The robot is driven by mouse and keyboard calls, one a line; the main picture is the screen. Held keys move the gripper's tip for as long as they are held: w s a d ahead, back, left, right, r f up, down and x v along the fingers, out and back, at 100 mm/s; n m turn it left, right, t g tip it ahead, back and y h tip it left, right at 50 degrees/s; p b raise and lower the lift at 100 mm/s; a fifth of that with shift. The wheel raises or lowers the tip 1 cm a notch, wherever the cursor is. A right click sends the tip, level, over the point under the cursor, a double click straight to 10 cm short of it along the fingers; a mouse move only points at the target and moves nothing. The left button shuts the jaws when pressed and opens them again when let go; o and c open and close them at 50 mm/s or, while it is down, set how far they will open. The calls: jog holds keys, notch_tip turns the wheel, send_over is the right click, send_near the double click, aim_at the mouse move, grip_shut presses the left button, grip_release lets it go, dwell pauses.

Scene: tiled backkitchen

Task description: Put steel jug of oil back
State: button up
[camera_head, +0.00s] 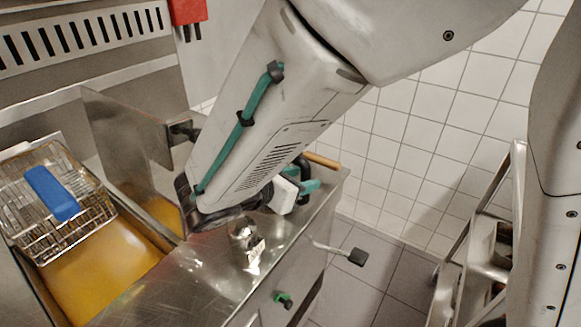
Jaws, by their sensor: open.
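A small, shiny, rounded steel vessel (245,234), which looks like the steel jug, stands on the steel counter (185,282) beside the fryer. Its upper part lies close under the end of my arm, and any oil inside cannot be made out. My gripper (302,186) shows only in part, as black and teal pieces behind my white wrist, above the counter's right end. It is open, and I see nothing held in it. Its fingertips are mostly hidden. The gripper is to the right of the jug and apart from it.
A fryer vat with yellow oil (100,275) lies at left, with a wire basket with a blue handle (52,193) over it. A brown bar (321,160) shows at the counter's far right. A lever (357,257) juts from the front. A metal stepladder (478,250) stands right; tiled floor lies between.

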jog(key=v, duration=1.2)
jog(key=d+r+m+g+y, duration=0.1)
jog(key=d+r+m+g, duration=0.2)
jog(key=d+m+g, duration=1)
jog(key=s+d+m+t+y, duration=0.2)
jog(key=s+d+m+y, duration=0.2)
jog(key=s+d+m, duration=0.2)
jog(key=s+d+m+t+y, duration=0.3)
jog(key=s+d+m+y, duration=0.2)
jog(key=d, duration=0.5)
jog(key=shift+s+d+m, duration=0.4)
jog(key=shift+s+m, duration=0.15)
jog(key=shift+m, duration=0.45)
jog(key=shift+c, duration=0.5)
